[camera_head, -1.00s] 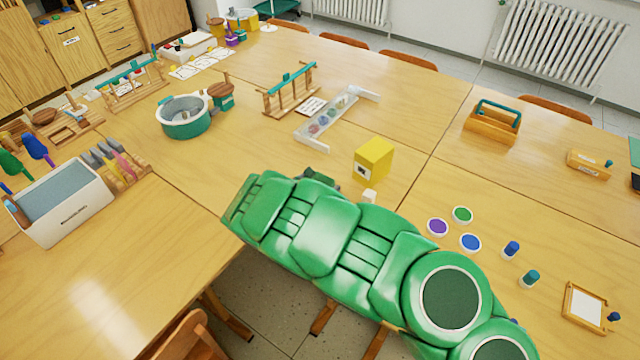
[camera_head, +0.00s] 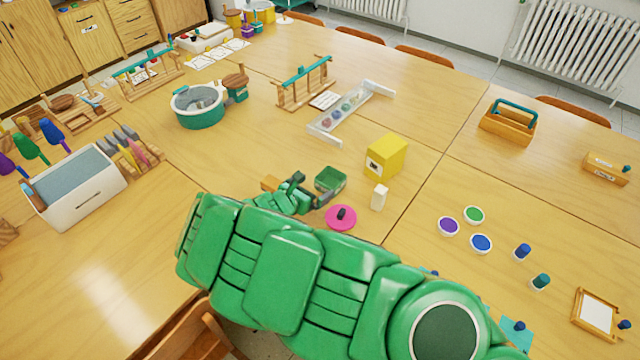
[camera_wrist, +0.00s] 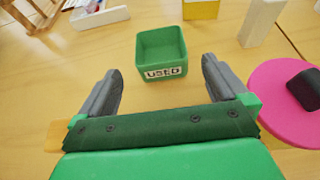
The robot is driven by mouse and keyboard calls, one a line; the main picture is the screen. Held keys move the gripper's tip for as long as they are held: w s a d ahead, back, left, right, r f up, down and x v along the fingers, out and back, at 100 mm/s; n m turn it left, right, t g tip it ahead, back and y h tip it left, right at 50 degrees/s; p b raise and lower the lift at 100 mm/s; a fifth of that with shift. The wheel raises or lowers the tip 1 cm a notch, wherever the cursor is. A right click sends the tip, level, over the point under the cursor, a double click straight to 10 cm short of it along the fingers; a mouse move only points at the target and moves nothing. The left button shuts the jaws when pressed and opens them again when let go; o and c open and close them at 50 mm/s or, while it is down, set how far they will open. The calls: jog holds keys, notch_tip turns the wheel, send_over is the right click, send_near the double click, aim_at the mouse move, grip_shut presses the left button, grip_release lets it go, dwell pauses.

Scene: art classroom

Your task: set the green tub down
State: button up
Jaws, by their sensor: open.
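The green tub (camera_head: 330,179) is a small open square box standing upright on the wooden table. In the wrist view the tub (camera_wrist: 163,72) looks empty and has a label reading "USED" on its near side. My gripper (camera_wrist: 160,85) is open, with one grey finger on each side and clear gaps to the tub. The tub lies just beyond the fingertips, between their lines. In the head view my gripper (camera_head: 318,192) is at the near side of the tub, partly hidden by my green arm.
A pink disc with a dark knob (camera_head: 341,217) lies close on the right. A white block (camera_head: 379,197) and a yellow box (camera_head: 386,157) stand right of the tub. A clear rack (camera_head: 345,112) is behind. An orange-brown piece (camera_head: 270,183) is left of my gripper.

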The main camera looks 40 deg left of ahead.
jog(key=shift+v, duration=0.95)
